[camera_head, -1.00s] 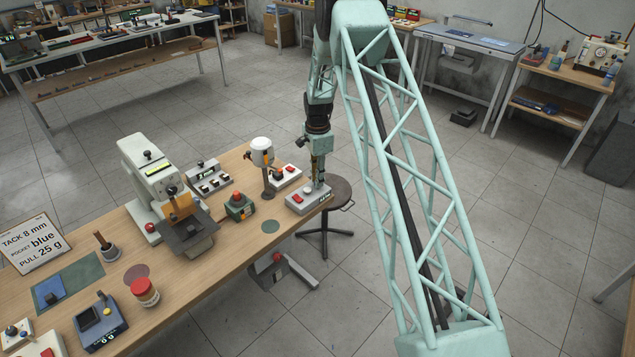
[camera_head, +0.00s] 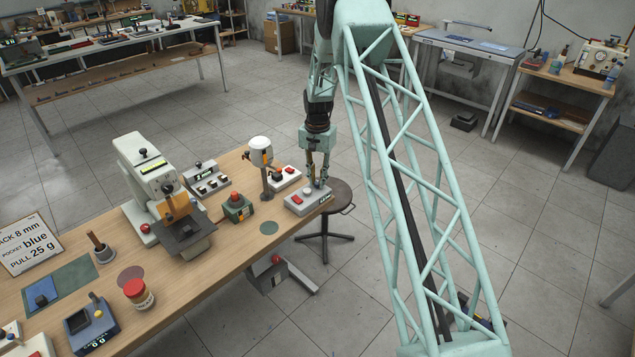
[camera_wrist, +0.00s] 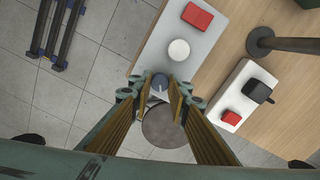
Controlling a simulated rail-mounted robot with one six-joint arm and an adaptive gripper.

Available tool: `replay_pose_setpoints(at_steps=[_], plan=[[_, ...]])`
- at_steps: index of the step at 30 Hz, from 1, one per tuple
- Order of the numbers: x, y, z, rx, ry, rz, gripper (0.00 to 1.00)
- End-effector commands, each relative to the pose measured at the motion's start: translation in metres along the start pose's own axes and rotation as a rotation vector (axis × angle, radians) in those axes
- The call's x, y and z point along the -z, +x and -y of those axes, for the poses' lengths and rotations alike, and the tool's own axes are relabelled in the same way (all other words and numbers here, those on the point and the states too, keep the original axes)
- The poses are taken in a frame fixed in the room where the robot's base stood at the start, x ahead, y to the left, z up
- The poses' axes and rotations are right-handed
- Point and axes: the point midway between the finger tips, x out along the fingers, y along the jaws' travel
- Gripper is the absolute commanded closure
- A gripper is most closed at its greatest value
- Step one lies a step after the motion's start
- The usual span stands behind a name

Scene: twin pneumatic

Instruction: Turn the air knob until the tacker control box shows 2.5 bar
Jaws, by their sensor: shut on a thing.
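The control box (camera_head: 303,201) is a light grey box at the right end of the bench, with a red button and a round white knob. In the wrist view its pale top (camera_wrist: 213,43) shows the red button, the white knob (camera_wrist: 179,50) and a blue-grey knob (camera_wrist: 160,80) at the near end. My gripper (camera_wrist: 161,90) is over that end, shut on the blue-grey knob, with one finger on each side. In the head view my gripper (camera_head: 318,185) points down at the box and its fingers partly hide the knob. I cannot read any pressure figure.
A white box with a red button and dark knob (camera_head: 284,178) stands close by, beside a post with a white head (camera_head: 260,150). A tacking machine (camera_head: 149,180) and a green box with a red button (camera_head: 238,208) stand further left. A round stool (camera_head: 339,194) is beyond the bench's end.

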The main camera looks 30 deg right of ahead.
Motion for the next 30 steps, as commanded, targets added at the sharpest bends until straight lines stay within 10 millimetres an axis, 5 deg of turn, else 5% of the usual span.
replay_pose_setpoints(at_steps=[15, 30], plan=[[0.0001, 0.0006, 0.0000, 0.000, -0.354, 0.000, 0.94], [0.0000, -0.0002, 0.0000, 0.000, -0.446, 0.000, 0.94]])
